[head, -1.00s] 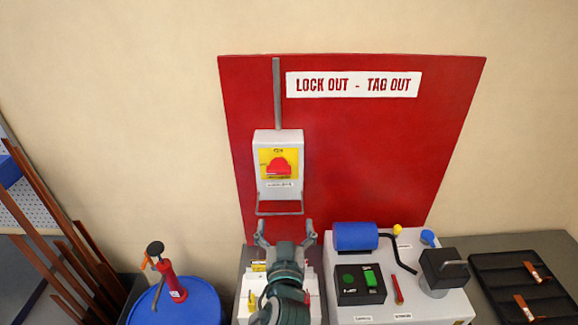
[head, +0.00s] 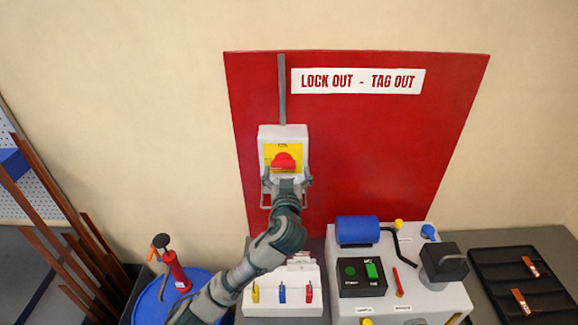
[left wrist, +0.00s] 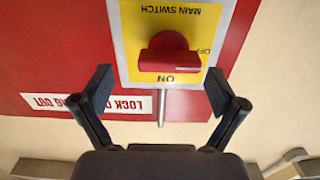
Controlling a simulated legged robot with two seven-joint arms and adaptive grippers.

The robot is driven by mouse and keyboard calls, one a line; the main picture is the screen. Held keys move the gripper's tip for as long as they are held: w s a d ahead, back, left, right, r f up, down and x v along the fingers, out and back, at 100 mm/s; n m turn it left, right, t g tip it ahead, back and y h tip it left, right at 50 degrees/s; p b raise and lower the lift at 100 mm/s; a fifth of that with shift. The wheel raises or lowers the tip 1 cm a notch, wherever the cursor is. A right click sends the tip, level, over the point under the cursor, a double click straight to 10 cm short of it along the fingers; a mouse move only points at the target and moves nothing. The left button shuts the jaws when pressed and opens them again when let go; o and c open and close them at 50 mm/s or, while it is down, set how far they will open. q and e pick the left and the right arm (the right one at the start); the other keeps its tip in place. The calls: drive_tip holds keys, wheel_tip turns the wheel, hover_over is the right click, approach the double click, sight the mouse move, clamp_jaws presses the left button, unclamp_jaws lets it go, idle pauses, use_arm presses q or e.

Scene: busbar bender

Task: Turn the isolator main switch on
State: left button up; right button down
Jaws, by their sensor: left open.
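The isolator main switch is a grey box (head: 267,138) with a yellow plate (head: 270,154) and a red rotary knob (head: 284,160), mounted on the red board. My left gripper (head: 287,176) is in front of the box's lower part, just below the knob in the head view. In the left wrist view the red knob (left wrist: 169,54) is seen upside down, with "MAIN SWITCH", "ON" and partly hidden "OFF" lettering. The left gripper's fingers (left wrist: 161,92) are spread wide, one on each side of the knob, apart from it. My right gripper is not in view.
The red "LOCK OUT - TAG OUT" board (head: 400,140) is on the wall. Below stand a white padlock station (head: 284,305), a bender with a blue cylinder (head: 357,229), a black tray (head: 500,270) and a blue drum (head: 150,305). The board right of the switch is clear.

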sight(279, 168)
use_arm(q)
drive_tip(key=shift+w+a, duration=1.05)
drive_tip(key=shift+a, duration=0.1)
drive_tip(key=shift+d, duration=0.45)
drive_tip(key=shift+c, duration=0.5)
drive_tip(key=shift+d, duration=0.35)
drive_tip(key=c, duration=0.4)
drive_tip(key=shift+s+d, duration=0.15)
drive_tip(key=shift+s, duration=0.05)
drive_tip(key=c, duration=0.6)
drive_tip(key=shift+w+a+f, duration=0.1)
drive_tip(key=shift+w+a, duration=0.05)
drive_tip(key=shift+a, duration=0.3)
drive_tip(key=shift+c, duration=0.2)
drive_tip(key=shift+d, duration=0.1)
